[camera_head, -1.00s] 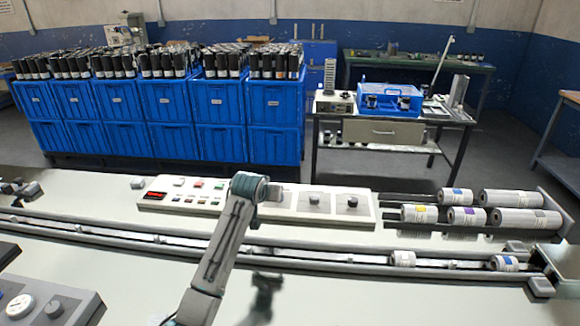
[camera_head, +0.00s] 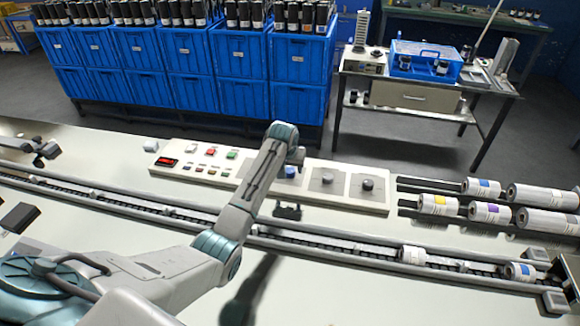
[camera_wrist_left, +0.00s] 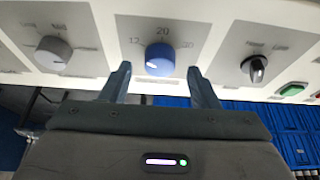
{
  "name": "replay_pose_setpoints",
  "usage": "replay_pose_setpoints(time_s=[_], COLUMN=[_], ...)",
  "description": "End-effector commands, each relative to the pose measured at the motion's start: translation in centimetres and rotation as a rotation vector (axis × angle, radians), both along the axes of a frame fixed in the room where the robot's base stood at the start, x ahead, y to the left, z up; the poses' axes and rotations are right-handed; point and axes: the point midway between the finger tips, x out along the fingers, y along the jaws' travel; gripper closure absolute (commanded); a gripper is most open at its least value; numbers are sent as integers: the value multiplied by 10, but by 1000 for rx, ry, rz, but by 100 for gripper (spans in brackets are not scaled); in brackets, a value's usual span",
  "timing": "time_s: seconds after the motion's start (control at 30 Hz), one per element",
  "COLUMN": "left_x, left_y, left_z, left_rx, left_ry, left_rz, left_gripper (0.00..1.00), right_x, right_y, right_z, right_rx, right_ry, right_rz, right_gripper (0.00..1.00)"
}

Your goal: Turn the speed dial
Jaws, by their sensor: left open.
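The control panel (camera_head: 345,195) is a pale box with dials and buttons. A blue dial (camera_wrist_left: 158,59), marked with numbers such as 12 and 20, is in the middle of the left wrist view; in the head view it shows as a small blue cap (camera_head: 290,172). My left gripper (camera_wrist_left: 156,73) is open, its fingertips on either side of the blue dial's near edge, with gaps visible on both sides. In the head view my left gripper (camera_head: 297,156) is small and its fingers are hard to make out. My right gripper is not in view.
A grey dial (camera_wrist_left: 52,53) and a black selector knob (camera_wrist_left: 254,68) flank the blue dial. Buttons and a red display (camera_head: 167,162) are on the panel's left. A conveyor track (camera_head: 330,247) runs in front. Labelled rolls (camera_head: 438,204) are at the right; blue crates (camera_head: 240,55) stand behind.

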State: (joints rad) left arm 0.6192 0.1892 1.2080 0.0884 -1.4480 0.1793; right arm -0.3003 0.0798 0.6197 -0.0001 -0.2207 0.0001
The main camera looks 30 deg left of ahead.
Motion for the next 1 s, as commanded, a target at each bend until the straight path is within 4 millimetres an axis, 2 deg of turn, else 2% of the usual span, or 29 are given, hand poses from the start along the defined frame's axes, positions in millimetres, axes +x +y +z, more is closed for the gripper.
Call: replay_pose_setpoints(time_s=[0.2, 0.53, 0.77, 1.0], left_x=[7, 8, 8, 8], left_y=[1, 2, 2, 2], left_z=[-16, -19, -19, -18], left_rx=[-1, 0, 0, 0], left_ry=[0, -2, -2, -2], left_rz=[0, 0, 0, -14], left_gripper=[45, 45, 89, 89], right_x=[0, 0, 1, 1], right_y=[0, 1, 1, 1], right_z=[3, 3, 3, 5], right_rx=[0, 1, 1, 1], right_ry=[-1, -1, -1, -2], right_rz=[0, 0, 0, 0], right_gripper=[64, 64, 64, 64])
